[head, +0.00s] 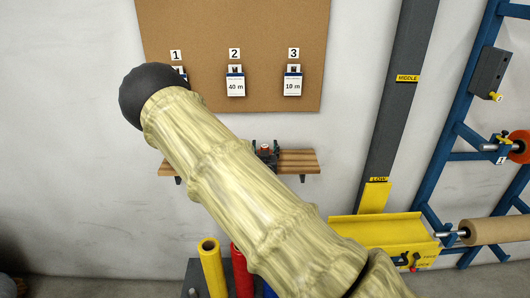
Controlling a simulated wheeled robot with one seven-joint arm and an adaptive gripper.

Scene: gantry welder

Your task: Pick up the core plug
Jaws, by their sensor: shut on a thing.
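My gripper (265,155) is dark and small in the head view, in front of the wooden slatted shelf (300,160) on the wall. My pale yellow arm crosses the middle of the view and covers part of the gripper and the shelf. I cannot tell whether the held thing touches the shelf.
A corkboard (205,35) with numbered tags hangs above the shelf. A dark post (395,90), a yellow trough (390,232) and a blue frame (445,160) with a brown roll (500,230) are on the right. Yellow (212,265) and red (242,275) cylinders stand below.

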